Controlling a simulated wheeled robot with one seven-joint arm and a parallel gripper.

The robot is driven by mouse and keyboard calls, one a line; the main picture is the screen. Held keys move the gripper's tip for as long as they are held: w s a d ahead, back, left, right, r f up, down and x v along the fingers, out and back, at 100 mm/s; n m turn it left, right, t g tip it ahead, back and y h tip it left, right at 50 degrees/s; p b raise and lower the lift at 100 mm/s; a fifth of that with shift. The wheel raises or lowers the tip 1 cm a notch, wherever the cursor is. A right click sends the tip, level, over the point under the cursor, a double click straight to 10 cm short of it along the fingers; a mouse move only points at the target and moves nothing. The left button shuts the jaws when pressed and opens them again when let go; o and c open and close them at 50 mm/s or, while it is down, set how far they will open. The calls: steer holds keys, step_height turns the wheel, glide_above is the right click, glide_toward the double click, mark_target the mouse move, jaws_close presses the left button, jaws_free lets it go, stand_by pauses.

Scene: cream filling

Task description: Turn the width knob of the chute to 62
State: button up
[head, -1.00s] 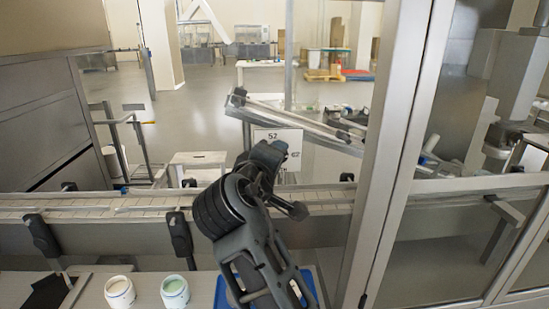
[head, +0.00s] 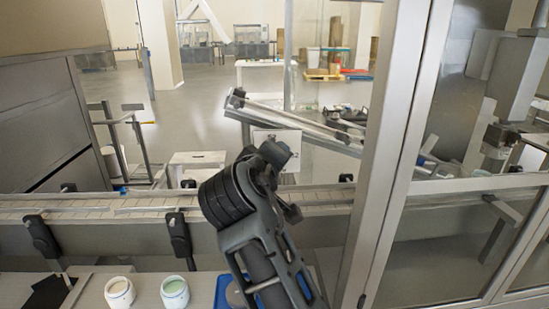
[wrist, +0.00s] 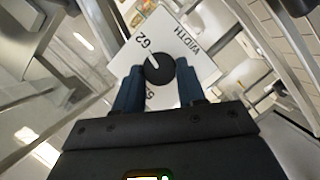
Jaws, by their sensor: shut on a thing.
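The width knob (wrist: 160,70) is a round black dial with a white pointer line. It sits on a white plate (wrist: 203,67) printed WIDTH and 62, with another number partly hidden by a finger. The pointer is aimed at about the 62 mark. My gripper (wrist: 158,82) has its two blue-grey fingers on either side of the knob, shut on it. In the head view the plate (head: 291,138) shows behind my gripper (head: 276,155), which hides the knob and most of the print. The sloping chute (head: 300,119) is behind the plate.
A conveyor (head: 110,207) runs across in front, with black clamps along its side. A white jar (head: 119,292) and a pale green jar (head: 175,291) stand at the near edge. A metal frame post (head: 393,150) rises close to the right of my arm.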

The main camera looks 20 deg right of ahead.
steer(key=o, duration=1.1)
steer(key=shift+c, duration=0.2)
steer(key=v, duration=0.7)
steer(key=shift+s+a+b, duration=0.2)
steer(key=shift+s+b, duration=0.15)
steer(key=shift+b, duration=0.1)
